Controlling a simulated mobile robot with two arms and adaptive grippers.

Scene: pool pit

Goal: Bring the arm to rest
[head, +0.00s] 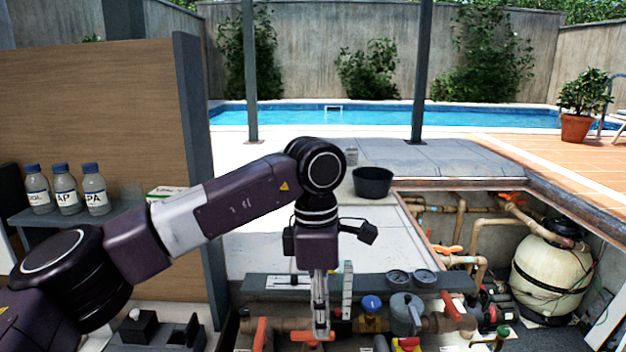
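My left arm (235,207) comes in from the left, bends at the elbow and hangs straight down over the pipework at the front of the pit. My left gripper (321,332) points down, with its narrow metal fingers close together. Its tips overlap an orange valve handle (298,337) in the picture. I cannot tell whether they touch it or whether the fingers are shut. My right arm and gripper are not in view.
Pipes with a blue-capped valve (371,303), a grey pump housing (406,313) and two gauges (424,277) sit right of the gripper. A black bucket (373,182) stands on the paving behind. A beige filter tank (549,270) fills the pit's right. Bottles (67,193) line a left shelf.

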